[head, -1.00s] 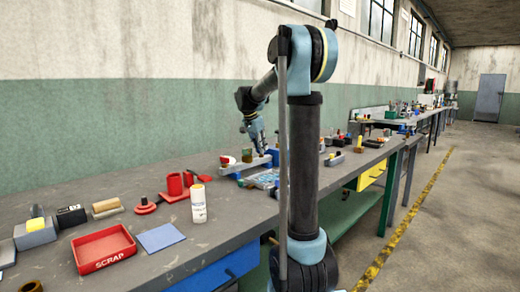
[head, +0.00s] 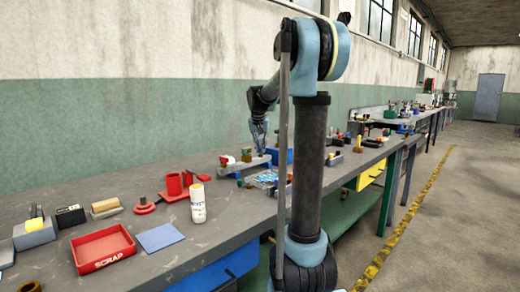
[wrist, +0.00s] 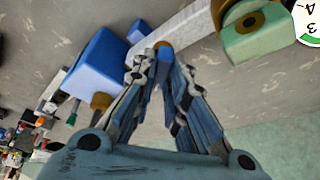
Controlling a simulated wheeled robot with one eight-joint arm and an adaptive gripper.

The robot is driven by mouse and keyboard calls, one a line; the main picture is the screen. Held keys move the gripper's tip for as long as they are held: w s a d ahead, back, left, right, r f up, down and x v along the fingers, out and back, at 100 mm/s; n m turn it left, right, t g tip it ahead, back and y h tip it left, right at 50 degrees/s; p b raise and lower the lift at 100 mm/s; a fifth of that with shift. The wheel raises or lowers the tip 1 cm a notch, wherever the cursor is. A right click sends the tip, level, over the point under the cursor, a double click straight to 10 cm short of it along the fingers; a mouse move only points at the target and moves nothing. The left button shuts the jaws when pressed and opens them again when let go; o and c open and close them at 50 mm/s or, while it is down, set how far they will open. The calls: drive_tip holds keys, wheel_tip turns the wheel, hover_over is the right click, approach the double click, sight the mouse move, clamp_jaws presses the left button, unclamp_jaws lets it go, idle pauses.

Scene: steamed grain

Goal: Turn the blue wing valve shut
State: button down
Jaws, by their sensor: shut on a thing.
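My gripper (head: 261,150) points down over the pale manifold bar (head: 246,166) on the bench. In the wrist view my gripper (wrist: 163,52) has its fingertips drawn together around a small blue and brass part, which appears to be the blue wing valve (wrist: 163,45). The fingers hide most of it, so its wing angle cannot be told. A green valve block with a brass centre (wrist: 250,25) sits farther along the bar in the wrist view.
A blue box (wrist: 97,70) lies close beside my fingers. A round gauge (wrist: 310,20) is at the wrist view's upper right. A red scrap tray (head: 103,250), a blue sheet (head: 160,237) and a white bottle (head: 198,204) stand on the near bench. The wall runs behind.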

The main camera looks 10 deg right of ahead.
drive_tip(key=n, duration=0.2)
drive_tip(key=n+y, duration=0.2)
drive_tip(key=n, duration=0.1)
drive_tip(key=shift+d+n, duration=0.25)
drive_tip(key=shift+n, duration=0.05)
drive_tip(key=n+y, duration=0.1)
drive_tip(key=n, duration=0.1)
drive_tip(key=n+y, duration=0.1)
drive_tip(key=n, duration=0.2)
drive_tip(key=shift+w+d+g, duration=0.1)
drive_tip(key=shift+d+g, duration=0.05)
drive_tip(key=shift+g, duration=0.15)
drive_tip(key=c, duration=1.6)
unclamp_jaws()
drive_tip(key=v, duration=1.2)
drive_tip(key=shift+w, duration=0.15)
